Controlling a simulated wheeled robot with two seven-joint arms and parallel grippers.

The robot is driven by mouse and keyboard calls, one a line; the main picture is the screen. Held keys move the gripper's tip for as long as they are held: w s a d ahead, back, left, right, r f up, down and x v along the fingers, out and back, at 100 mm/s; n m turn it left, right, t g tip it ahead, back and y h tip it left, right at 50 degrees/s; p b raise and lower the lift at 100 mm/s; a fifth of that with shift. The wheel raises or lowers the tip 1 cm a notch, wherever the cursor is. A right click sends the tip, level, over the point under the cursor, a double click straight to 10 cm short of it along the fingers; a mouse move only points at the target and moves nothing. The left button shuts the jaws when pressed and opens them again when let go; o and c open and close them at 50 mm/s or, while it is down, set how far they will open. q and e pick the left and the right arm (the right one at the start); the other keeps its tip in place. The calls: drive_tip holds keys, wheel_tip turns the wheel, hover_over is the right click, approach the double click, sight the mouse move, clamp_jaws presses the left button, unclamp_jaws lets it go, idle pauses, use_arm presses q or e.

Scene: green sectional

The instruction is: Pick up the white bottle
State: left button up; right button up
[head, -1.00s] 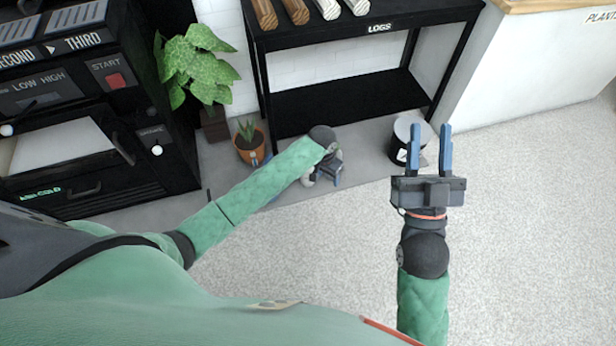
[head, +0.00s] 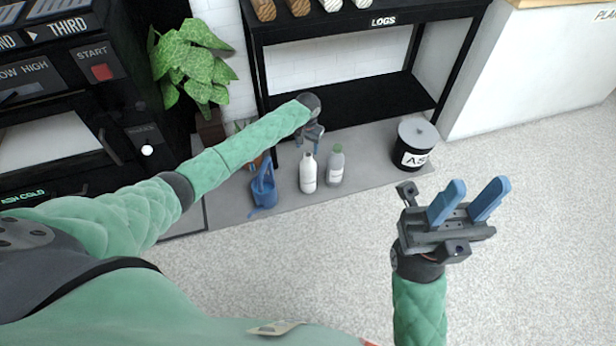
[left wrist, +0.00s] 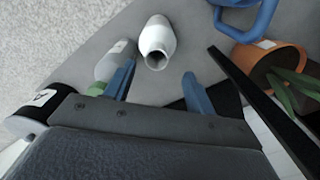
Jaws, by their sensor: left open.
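The white bottle (head: 308,173) stands upright on the grey strip of floor in front of the log rack. In the left wrist view the white bottle (left wrist: 158,40) shows its open mouth, beyond the fingertips and roughly in line with the gap between them. My left gripper (head: 311,141) is open and empty, just behind and above the bottle in the head view; its blue fingers show apart in the left wrist view (left wrist: 160,82). My right gripper (head: 468,200) is open and empty, above the pale carpet at the right.
A grey bottle with a green cap (head: 336,167) stands close to the right of the white one. A blue watering can (head: 264,190) is to its left. A black ash bucket (head: 413,146) stands further right. The black log rack (head: 350,108) is behind. A potted plant shows in the wrist view (left wrist: 265,62).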

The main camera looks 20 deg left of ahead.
sight(308, 154)
use_arm(q)
drive_tip(key=f, duration=0.1)
drive_tip(key=f+b, duration=0.1)
drive_tip(key=f, duration=0.1)
drive_tip(key=f+b, duration=0.1)
drive_tip(key=f, duration=0.1)
drive_tip(key=shift+s+d, duration=0.25)
clamp_jaws()
